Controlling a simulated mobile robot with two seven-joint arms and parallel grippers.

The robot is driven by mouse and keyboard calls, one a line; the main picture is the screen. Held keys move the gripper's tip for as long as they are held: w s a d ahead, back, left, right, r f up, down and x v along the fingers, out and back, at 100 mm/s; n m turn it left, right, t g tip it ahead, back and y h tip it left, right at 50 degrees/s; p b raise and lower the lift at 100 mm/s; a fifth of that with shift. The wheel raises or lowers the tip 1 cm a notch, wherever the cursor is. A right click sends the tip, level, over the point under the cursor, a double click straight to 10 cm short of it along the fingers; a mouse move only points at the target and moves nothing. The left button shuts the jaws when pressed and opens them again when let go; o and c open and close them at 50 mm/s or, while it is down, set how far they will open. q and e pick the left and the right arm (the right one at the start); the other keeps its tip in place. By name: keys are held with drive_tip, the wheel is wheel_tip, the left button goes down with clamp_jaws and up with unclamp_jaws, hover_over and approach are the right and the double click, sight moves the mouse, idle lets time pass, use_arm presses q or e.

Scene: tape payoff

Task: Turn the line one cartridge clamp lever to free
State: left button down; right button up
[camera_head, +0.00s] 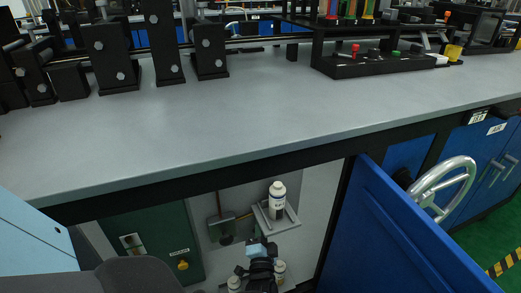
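Below the bench, an open bay holds a white bottle with a dark label (277,200) on a small pale bracket shelf (291,222). Left of it, a thin reddish-brown upright bar (218,206) and a short yellowish rod (243,217) meet at a dark block (225,230). I cannot tell which part is the line one clamp lever. A dark jointed part with a light blue cap, apparently my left gripper (262,267), is at the bottom centre, below the shelf. Its fingers are unclear. Pale bottles (234,284) stand close around it. My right gripper is not in view.
A green box with a yellow knob (183,265) fills the bay's left. A blue door (395,235) stands open on the right, near a metal handwheel (443,187). The grey bench top (250,108) overhangs the bay; its front is clear, with black machinery behind.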

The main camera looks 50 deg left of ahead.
use_arm(q)
drive_tip(key=shift+r, duration=0.1)
drive_tip(key=c, duration=1.4)
unclamp_jaws()
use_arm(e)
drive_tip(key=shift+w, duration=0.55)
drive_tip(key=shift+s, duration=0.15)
